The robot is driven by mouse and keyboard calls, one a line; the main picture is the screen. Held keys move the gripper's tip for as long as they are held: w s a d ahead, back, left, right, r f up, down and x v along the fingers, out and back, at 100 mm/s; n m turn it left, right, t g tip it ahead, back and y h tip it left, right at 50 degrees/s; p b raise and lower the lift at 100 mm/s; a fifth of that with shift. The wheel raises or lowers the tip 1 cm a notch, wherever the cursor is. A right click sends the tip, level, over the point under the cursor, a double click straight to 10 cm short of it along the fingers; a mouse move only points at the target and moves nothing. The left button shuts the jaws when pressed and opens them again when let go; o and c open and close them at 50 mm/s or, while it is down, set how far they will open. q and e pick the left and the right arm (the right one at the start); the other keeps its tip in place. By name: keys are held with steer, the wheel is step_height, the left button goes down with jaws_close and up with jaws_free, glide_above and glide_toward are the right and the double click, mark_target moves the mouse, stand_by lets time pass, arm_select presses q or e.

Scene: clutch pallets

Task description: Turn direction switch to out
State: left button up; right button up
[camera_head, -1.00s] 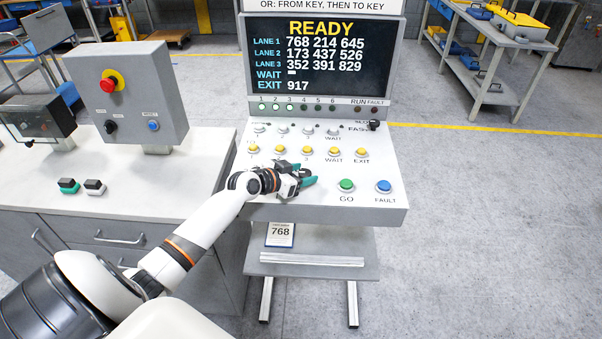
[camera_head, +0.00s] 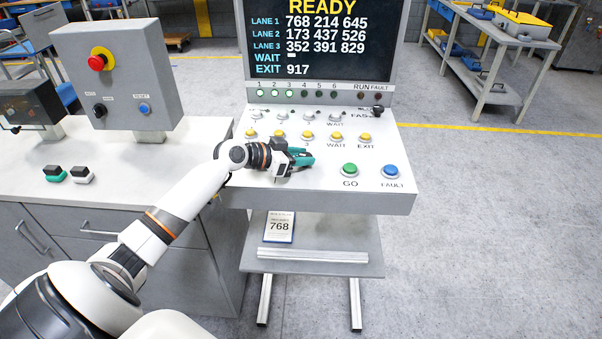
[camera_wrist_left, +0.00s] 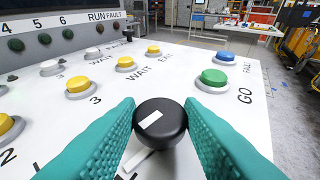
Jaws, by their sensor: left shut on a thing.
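A round black knob (camera_wrist_left: 160,124) with a white pointer mark stands on the white sloping panel (camera_wrist_left: 215,118), in front of the yellow buttons. The mark points up and to the right in the left wrist view. My left gripper (camera_head: 304,159), with teal fingers, is low over the panel, left of the green GO button (camera_head: 349,170). In the wrist view its fingers are shut on the knob, one on each side. Lettering by the knob is mostly hidden by the fingers, so its positions cannot be read. In the head view the gripper hides the knob. My right gripper is out of view.
Yellow buttons (camera_head: 336,136) stand just behind the gripper, and a blue FAULT button (camera_head: 390,172) is at the right. The display (camera_head: 318,45) rises at the back. A grey box with a red button (camera_head: 97,62) stands on the left counter.

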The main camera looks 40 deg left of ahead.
arm_select(q)
steer(key=m+g+h+b, duration=0.1)
steer(key=b, duration=0.2)
steer(key=m+g+h+b, duration=0.1)
steer(key=m+h+b, duration=0.1)
steer(key=b, duration=0.1)
steer(key=m+g+h+b, duration=0.1)
steer(key=b, duration=0.2)
steer(key=shift+w+a+f+b, duration=0.25)
steer(key=shift+a+f+b, duration=0.05)
steer(key=shift+b, duration=0.05)
steer(key=shift+w+r+m+g+h+b, duration=0.1)
steer(key=shift+r+m+g+h+b, duration=0.1)
steer(key=shift+m+g+h+b, duration=0.7)
steer(key=shift+w+a+m+g+h+b, duration=0.1)
steer(key=shift+m+g+h+b, duration=0.6)
steer(key=shift+m+g, duration=1)
steer(key=shift+r+m, duration=0.1)
steer(key=shift+m, duration=0.2)
steer(key=o, duration=1)
steer(key=shift+a, duration=0.1)
